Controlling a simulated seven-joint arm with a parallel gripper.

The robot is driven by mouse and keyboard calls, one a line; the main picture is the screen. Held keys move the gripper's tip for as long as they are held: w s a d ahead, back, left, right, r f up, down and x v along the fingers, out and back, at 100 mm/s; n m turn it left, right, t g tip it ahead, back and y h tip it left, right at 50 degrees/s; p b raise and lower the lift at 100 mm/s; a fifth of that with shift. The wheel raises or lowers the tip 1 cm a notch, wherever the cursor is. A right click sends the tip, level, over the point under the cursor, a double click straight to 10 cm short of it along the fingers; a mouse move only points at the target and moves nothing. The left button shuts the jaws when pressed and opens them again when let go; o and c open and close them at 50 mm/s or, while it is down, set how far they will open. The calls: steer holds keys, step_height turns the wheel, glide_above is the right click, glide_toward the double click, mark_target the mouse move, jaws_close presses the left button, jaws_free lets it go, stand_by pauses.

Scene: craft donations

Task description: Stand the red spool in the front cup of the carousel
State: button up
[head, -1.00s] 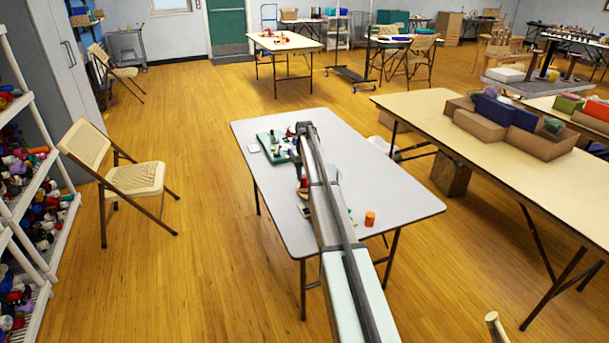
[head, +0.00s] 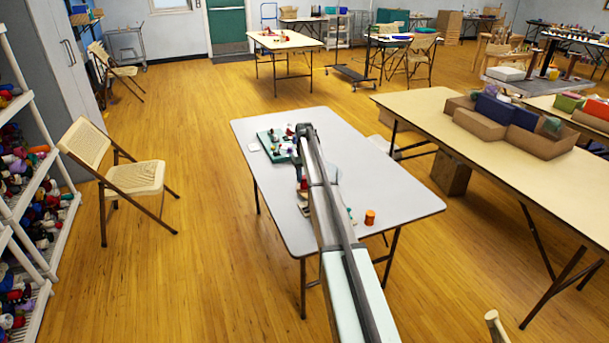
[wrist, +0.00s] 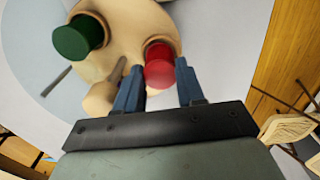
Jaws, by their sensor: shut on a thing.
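The red spool (wrist: 159,70) is between the two blue fingers of my gripper (wrist: 160,64) in the wrist view, and the gripper is shut on it. The spool is at a pale cup of the wooden carousel (wrist: 128,22), whose rim shows around its far side. I cannot tell whether it rests on the cup's floor. A green spool (wrist: 76,38) is in another cup to the left. In the head view my arm hides most of the carousel and the gripper's fingertips.
The carousel is on a light grey table (head: 390,195). A green board (head: 268,147) with small items lies at its far left, with a white card (head: 254,147) beside it. An orange spool (head: 370,217) stands near the right front. The table's left front is clear.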

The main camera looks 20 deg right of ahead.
steer(key=shift+f, duration=0.5)
steer(key=o, duration=0.8)
steer(key=shift+o, duration=0.6)
steer(key=shift+d, duration=0.1)
steer(key=shift+r, duration=0.1)
steer(key=shift+d+r, duration=0.15)
steer(key=shift+r, duration=3.6)
steer(key=shift+a+f, duration=0.1)
steer(key=shift+a, duration=0.2)
